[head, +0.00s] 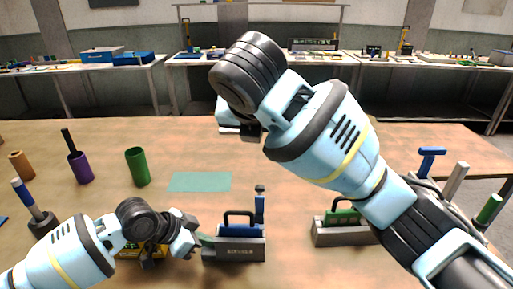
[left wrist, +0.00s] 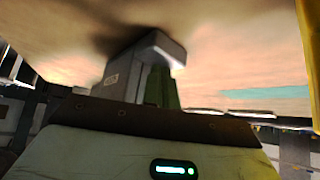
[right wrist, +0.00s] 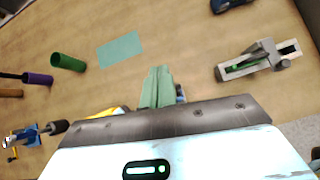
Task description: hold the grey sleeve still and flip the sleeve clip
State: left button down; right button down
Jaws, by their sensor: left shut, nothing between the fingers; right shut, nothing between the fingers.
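A grey block-like sleeve (head: 233,250) with lettering on its side stands on the table in the head view, a blue looped clip (head: 238,215) on top. My left gripper (head: 207,241) is shut and empty, its greenish fingers at the sleeve's left end; I cannot tell whether they touch it. In the left wrist view the grey sleeve (left wrist: 122,72) is close beside the fingers (left wrist: 160,85). My right gripper (right wrist: 158,72) is shut and empty in the right wrist view, above the table. Its fingers mostly hide a blue part (right wrist: 181,93) behind them.
A second grey block (head: 342,234) with a green handle stands to the right. A teal mat (head: 200,181) lies behind the sleeve. A green cylinder (head: 138,167) and purple cup (head: 80,168) stand at left. Blue, white and green-topped tools stand at right. A yellow object (head: 150,249) is under my left wrist.

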jog(key=shift+w+r, duration=0.1)
jog(key=shift+r, duration=0.75)
jog(key=s+f+n+t, duration=0.1)
jog(key=s+t, duration=0.1)
jog(key=s, duration=0.5)
jog(key=n+y, duration=0.2)
send_near(261, 189)
jog(key=x, duration=0.5)
jog(key=shift+s+a+f, duration=0.15)
jog(key=shift+s+f, duration=0.05)
jog(key=shift+f, duration=0.15)
jog(key=shift+w+f, duration=0.25)
jog(key=shift+w, duration=0.4)
jog(key=shift+w, duration=0.1)
jog(key=shift+w+r+g+h, duration=0.1)
jog(key=shift+w+g+h, duration=0.1)
jog(key=shift+g+h, duration=0.1)
